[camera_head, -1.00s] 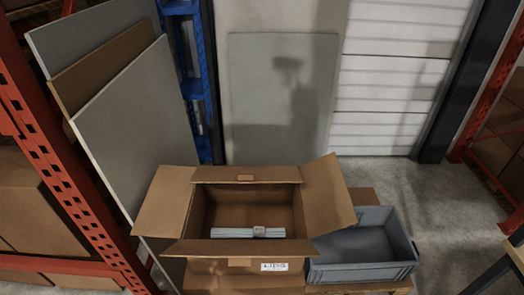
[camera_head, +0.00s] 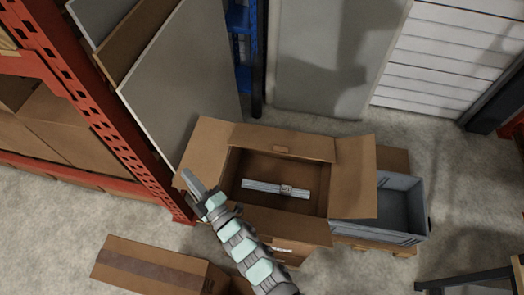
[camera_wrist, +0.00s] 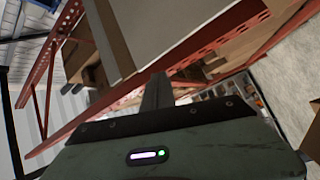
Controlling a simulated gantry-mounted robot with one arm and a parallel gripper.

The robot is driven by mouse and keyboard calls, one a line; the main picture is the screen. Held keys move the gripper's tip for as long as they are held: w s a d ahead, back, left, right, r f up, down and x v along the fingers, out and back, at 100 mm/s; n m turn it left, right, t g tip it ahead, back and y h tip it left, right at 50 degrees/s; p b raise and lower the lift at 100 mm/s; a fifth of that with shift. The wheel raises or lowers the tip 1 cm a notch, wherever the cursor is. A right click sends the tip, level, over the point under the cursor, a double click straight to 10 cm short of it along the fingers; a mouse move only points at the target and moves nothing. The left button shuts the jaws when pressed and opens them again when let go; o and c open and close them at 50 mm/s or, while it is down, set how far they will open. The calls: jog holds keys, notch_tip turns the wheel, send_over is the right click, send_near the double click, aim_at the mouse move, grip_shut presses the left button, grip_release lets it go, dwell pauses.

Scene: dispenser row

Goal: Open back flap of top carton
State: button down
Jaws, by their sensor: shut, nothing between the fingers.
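The top carton (camera_head: 250,170) is a brown box open at the top. Its back flap (camera_head: 300,141) rises along the far edge, with a small tab at its lower middle; its exact angle is hard to tell. The left flap (camera_head: 207,150), right flap (camera_head: 356,180) and front flap (camera_head: 285,226) are spread outward. A grey banded bundle (camera_head: 262,187) lies inside. My gripper (camera_head: 188,178) is shut and empty, just left of the carton near the left flap. Its closed fingers also show in the wrist view (camera_wrist: 157,92), without the carton's flaps clearly in sight.
A grey tote (camera_head: 397,212) stands against the carton's right side. Tall panels (camera_head: 185,80) lean behind on the left by a red rack (camera_head: 110,130). Another taped carton (camera_head: 150,268) lies in front left. Open floor (camera_head: 45,225) is at the left.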

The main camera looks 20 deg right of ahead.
jog(key=w+d+f+n+g+h, duration=0.3)
jog(key=d+f+n+g+h, duration=0.4)
jog(key=f, duration=0.5)
jog(key=s+d+n+g+h, duration=0.3)
jog(key=d+n+g+h, duration=0.15)
jog(key=d, duration=0.85)
jog(key=w+d+f+p, duration=0.3)
jog(key=w+d, duration=0.1)
jog(key=w, duration=0.3)
jog(key=shift+d+f, duration=0.2)
jog(key=shift+d, duration=0.1)
jog(key=shift+n, duration=0.25)
